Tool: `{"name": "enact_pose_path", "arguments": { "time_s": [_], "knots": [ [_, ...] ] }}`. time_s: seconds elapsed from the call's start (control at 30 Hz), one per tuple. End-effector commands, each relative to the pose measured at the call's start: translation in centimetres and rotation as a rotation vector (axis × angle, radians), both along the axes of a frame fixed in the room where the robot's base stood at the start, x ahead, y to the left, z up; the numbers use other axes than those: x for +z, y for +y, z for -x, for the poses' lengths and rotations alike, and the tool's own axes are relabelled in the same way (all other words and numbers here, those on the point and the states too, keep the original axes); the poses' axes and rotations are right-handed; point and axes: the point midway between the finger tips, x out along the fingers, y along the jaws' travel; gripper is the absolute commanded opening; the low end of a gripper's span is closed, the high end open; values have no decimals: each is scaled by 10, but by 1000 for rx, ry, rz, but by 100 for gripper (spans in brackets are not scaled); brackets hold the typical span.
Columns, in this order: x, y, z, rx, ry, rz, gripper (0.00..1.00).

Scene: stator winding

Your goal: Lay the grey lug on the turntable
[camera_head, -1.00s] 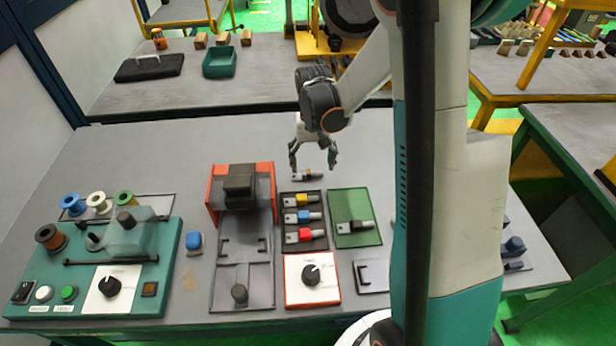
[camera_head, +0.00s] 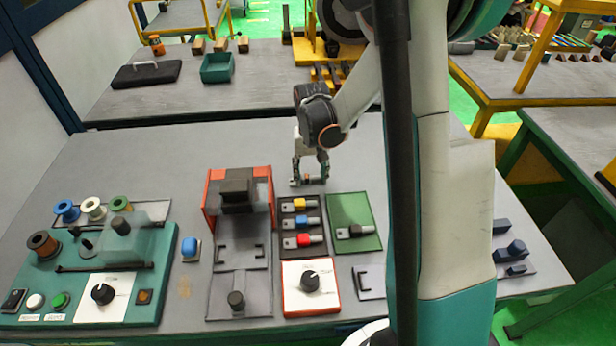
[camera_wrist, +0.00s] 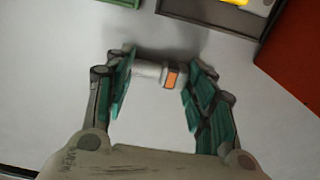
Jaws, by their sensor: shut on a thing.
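The grey lug (camera_wrist: 150,69) is a pale grey cylinder with an orange band, seen in the wrist view between my fingers. My gripper (camera_head: 309,180) is shut on it, low over the grey table behind the dark tray. The lug (camera_head: 296,183) is mostly hidden by the fingers in the head view. I cannot tell whether it touches the table. The gripper also shows in the wrist view (camera_wrist: 154,88), one finger at each end of the lug. I cannot clearly make out a turntable; a dark round disc (camera_head: 338,14) stands at the back, partly behind my arm.
The dark tray (camera_head: 286,238) holds yellow, blue and red lugs. The green mat (camera_head: 353,208) beside it carries a black lug. A red-sided fixture (camera_head: 212,205) stands left of the tray, a knob box (camera_head: 297,299) in front. The table's back left is clear.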

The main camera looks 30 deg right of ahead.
Motion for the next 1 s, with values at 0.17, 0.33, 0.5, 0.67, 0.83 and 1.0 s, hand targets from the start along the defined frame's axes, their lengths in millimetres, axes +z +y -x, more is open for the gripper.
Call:
{"name": "enact_pose_path", "arguments": {
  "time_s": [0.17,0.33,0.5,0.67,0.83,1.0],
  "knots": [
    [6,0,0,0,0,0,22],
    [26,0,0,0,0,0,22],
    [60,0,0,0,0,0,22],
    [98,0,0,0,0,0,22],
    [136,0,0,0,0,0,22],
    [167,0,0,0,0,0,22]
  ]
}}
